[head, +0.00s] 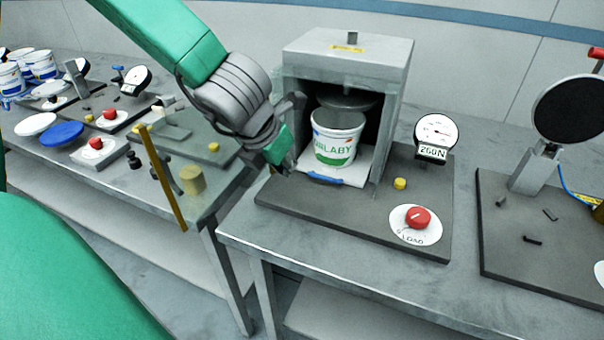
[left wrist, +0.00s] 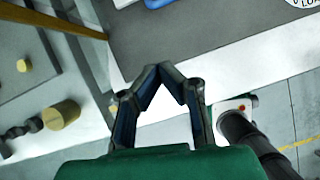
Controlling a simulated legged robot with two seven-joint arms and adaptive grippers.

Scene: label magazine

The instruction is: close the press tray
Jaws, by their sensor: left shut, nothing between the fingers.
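The press (head: 350,50) is a grey box housing, open at the front, on a dark base plate. Its white tray (head: 350,176) has a blue handle (head: 324,180) on the front edge. A white tub with green lettering (head: 338,140) stands upright on the tray, under the round press plate (head: 346,100). I cannot tell how far the tray sticks out. My left gripper (head: 285,168) is just left of the tray front, shut and empty. In the left wrist view its fingertips (left wrist: 160,70) meet, with the handle (left wrist: 158,3) beyond at the top edge. My right gripper is not in view.
A force dial reading 260N (head: 436,130), a yellow knob (head: 400,184) and a red button (head: 417,217) sit right of the press. Another dark base plate with a black disc (head: 568,113) is further right. The left table (head: 215,215) carries other stations and a yellow bar (head: 163,180).

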